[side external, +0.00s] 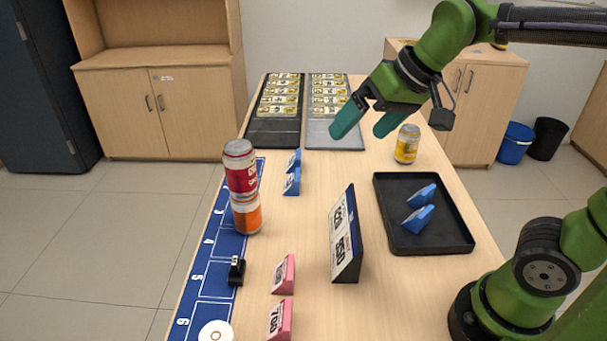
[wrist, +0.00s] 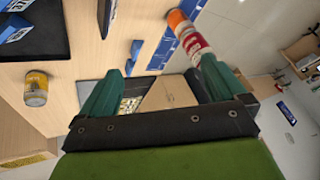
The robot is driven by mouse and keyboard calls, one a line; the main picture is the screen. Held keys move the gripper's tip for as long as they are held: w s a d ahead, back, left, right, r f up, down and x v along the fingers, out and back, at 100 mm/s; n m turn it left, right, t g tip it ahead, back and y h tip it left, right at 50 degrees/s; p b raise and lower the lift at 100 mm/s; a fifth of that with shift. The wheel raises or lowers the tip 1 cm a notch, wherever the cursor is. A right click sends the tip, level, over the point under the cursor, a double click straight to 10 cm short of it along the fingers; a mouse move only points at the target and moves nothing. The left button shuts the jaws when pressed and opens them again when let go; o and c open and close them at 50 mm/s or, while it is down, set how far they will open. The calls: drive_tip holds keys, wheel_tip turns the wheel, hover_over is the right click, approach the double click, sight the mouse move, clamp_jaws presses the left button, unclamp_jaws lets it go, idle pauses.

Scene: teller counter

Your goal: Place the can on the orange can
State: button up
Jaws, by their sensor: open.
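An orange can (side external: 246,216) stands on the blue numbered strip at the table's left edge. A red and white can (side external: 240,170) stands upright on top of it. The pair also shows in the wrist view, the orange can (wrist: 177,20) and the red can (wrist: 193,42) partly behind a finger. A yellow can (side external: 407,145) stands alone on the right side of the table; it also shows in the wrist view (wrist: 36,88). My gripper (side external: 362,122) is open and empty, raised above the table, left of the yellow can and apart from the stacked cans.
A black tray (side external: 460,236) with blue wedges is at the right. A sign (side external: 346,240) stands mid-table, with pink wedges (side external: 283,274) in front. Blue wedges (side external: 292,182) stand near the cans. Banknote trays (side external: 272,137) lie at the back. A black clip (side external: 236,270) sits on the strip (side external: 212,285).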

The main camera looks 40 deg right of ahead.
drive_tip(key=s+d+f+m+t, duration=0.1)
drive_tip(key=s+f, duration=0.3)
drive_tip(key=s, duration=0.3)
drive_tip(key=shift+s+d+f, duration=0.2)
drive_tip(key=shift+d+f, duration=0.15)
drive_tip(key=shift+d, duration=0.05)
